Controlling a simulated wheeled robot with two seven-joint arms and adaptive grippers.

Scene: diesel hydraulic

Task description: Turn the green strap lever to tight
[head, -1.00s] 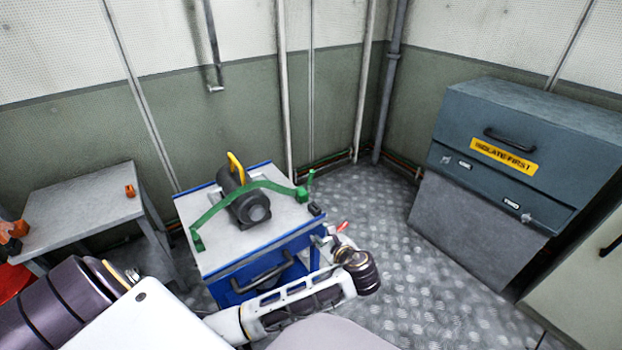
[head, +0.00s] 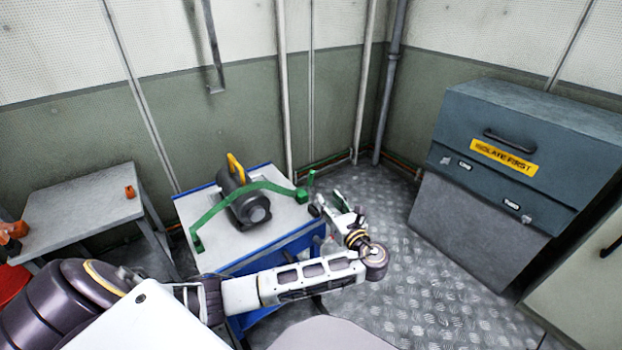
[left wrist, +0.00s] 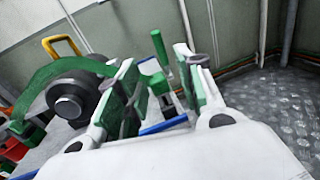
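The green strap (head: 268,186) runs over a dark grey motor-like machine (head: 248,206) with a yellow handle, on a white-topped blue cart. The green strap lever (head: 310,181) stands upright at the strap's right end. My left gripper (head: 329,203) is just right of and in front of the lever, at the cart's right edge. In the left wrist view its two green-padded fingers (left wrist: 155,78) are spread apart. The lever (left wrist: 159,47) shows beyond them, in the gap between the fingertips, and I see no contact. My right gripper is not in view.
A grey side table (head: 80,205) with a small orange item (head: 129,192) stands at left. A blue-grey cabinet (head: 530,140) with an "ISOLATE FIRST" label stands at right. Bare tread-plate floor (head: 400,240) lies between cart and cabinet. Pipes run up the back wall.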

